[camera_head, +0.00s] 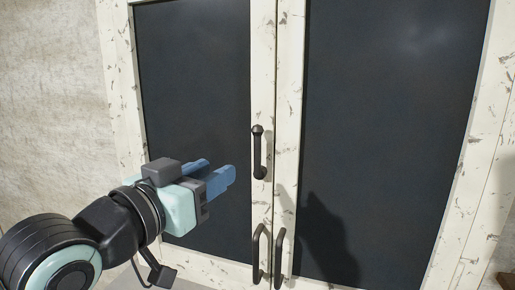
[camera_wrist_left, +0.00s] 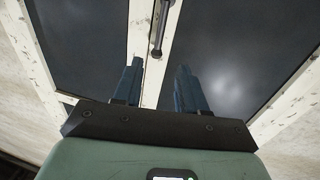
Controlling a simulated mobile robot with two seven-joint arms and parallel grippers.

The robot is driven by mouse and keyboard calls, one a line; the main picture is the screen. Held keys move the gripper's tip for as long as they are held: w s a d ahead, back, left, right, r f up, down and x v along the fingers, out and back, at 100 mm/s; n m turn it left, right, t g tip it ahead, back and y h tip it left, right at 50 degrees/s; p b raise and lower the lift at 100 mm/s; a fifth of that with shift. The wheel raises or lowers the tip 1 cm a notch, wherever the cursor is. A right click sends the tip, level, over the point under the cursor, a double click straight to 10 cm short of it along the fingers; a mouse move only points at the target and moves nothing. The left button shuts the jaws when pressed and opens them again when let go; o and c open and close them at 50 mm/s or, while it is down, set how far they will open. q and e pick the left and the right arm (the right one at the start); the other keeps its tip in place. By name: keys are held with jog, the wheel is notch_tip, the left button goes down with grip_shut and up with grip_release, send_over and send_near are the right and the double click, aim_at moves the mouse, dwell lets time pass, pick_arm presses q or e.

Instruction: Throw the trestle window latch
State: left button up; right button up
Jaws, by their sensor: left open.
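The window has two dark-paned leaves in worn white frames. A black latch handle (camera_head: 259,155) hangs upright on the left leaf's inner stile, with a round pivot at its top. It also shows in the left wrist view (camera_wrist_left: 159,28), beyond the fingertips. My left gripper (camera_head: 226,170) is open and empty, just left of the latch handle's lower end in the head view. The blue fingers appear apart from the handle. In the left wrist view, the two fingers (camera_wrist_left: 158,66) stand apart with nothing between them. My right gripper is not in view.
Two black pull handles, one on the left leaf (camera_head: 257,255) and one on the right leaf (camera_head: 279,255), sit below the latch. A pale rough wall (camera_head: 50,100) stands at left. The right pane (camera_head: 390,120) has free room before it.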

aim_at(256, 149)
pick_arm(q)
jog(key=p+x, duration=0.4)
jog(key=x, duration=0.7)
jog(key=shift+r, duration=0.1)
jog(key=shift+p+x, duration=0.5)
jog(key=shift+x, duration=0.3)
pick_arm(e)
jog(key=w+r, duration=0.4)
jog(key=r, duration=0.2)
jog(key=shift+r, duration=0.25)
pick_arm(q)
jog(key=shift+s, duration=0.1)
jog(key=shift+c, duration=0.6)
grip_shut()
